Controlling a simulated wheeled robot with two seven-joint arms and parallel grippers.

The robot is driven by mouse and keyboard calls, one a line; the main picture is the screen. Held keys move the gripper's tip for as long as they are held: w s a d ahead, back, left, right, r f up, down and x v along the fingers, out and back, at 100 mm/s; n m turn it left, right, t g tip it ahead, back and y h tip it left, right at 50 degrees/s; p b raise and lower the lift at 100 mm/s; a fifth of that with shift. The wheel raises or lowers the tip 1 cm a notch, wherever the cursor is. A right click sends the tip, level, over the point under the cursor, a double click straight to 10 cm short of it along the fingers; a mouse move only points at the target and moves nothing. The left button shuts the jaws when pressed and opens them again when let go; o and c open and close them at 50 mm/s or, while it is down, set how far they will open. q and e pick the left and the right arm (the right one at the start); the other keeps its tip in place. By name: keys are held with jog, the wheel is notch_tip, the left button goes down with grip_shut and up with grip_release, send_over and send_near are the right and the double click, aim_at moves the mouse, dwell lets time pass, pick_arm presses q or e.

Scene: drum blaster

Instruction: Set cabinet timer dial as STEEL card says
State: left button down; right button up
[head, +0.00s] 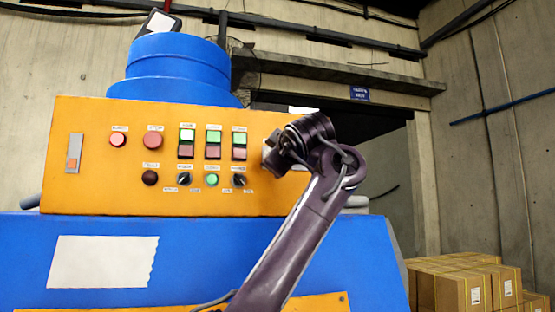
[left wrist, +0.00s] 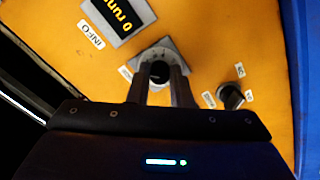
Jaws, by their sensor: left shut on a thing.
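The orange control panel (head: 100,190) stands on the blue machine in the head view. My left arm reaches up across its right end, and my left gripper (head: 273,158) is at the panel face there, its fingertips partly hidden by the wrist. In the left wrist view, my left gripper (left wrist: 161,80) is shut on a dark round dial (left wrist: 160,70) on a grey square plate (left wrist: 183,46). The dial's marks are mostly hidden and its setting cannot be read. No card reading STEEL can be made out. My right gripper is not in view.
A black display (left wrist: 120,15) with yellow characters and a small black knob (left wrist: 232,97) flank the dial. Lamps, buttons and switches (head: 213,140) fill the panel's middle. A torn white sheet (head: 100,262) is on the blue body. Cardboard boxes (head: 465,285) stand at lower right.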

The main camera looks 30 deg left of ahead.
pick_arm(q)
jog(key=shift+w+f+n+p, duration=0.1)
jog(key=shift+n+p, duration=3.1)
jog(key=shift+n, duration=3.1)
jog(key=c, duration=1.3)
grip_release()
jog(key=b+v, duration=0.3)
jog(key=v, duration=0.4)
jog(key=shift+s+d+b, duration=0.25)
jog(key=shift+d+b, duration=0.05)
jog(key=shift+b, duration=0.05)
